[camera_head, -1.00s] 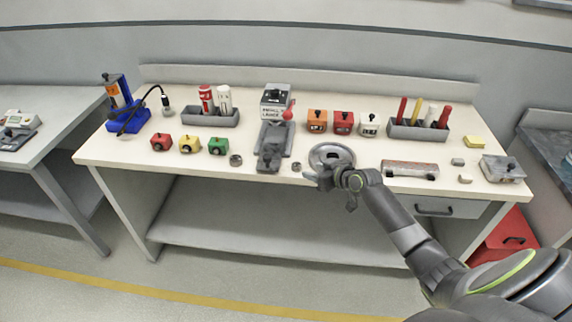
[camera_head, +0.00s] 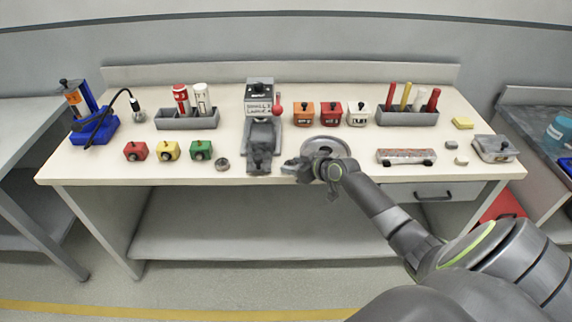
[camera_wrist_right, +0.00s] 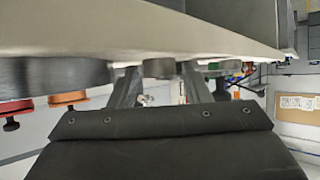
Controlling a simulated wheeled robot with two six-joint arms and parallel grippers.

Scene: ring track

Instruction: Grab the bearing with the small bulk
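Two small dark bearings lie near the table's front edge. One, a low grey ring (camera_head: 222,163), sits in front of the green block, left of the dark fixture. The other, a small grey cylinder (camera_wrist_right: 158,68), shows in the right wrist view, which looks upside down; in the head view my right gripper hides it. My right gripper (camera_head: 293,168) is just right of the fixture, low at the front edge. In the wrist view its two fingers (camera_wrist_right: 160,82) are apart, with the cylinder between or just beyond them and gaps on both sides. My left gripper is out of view.
A large round metal disc (camera_head: 325,147) stands close behind my right gripper. The dark fixture (camera_head: 260,157) is close on its left. Coloured blocks and tool holders stand farther back.

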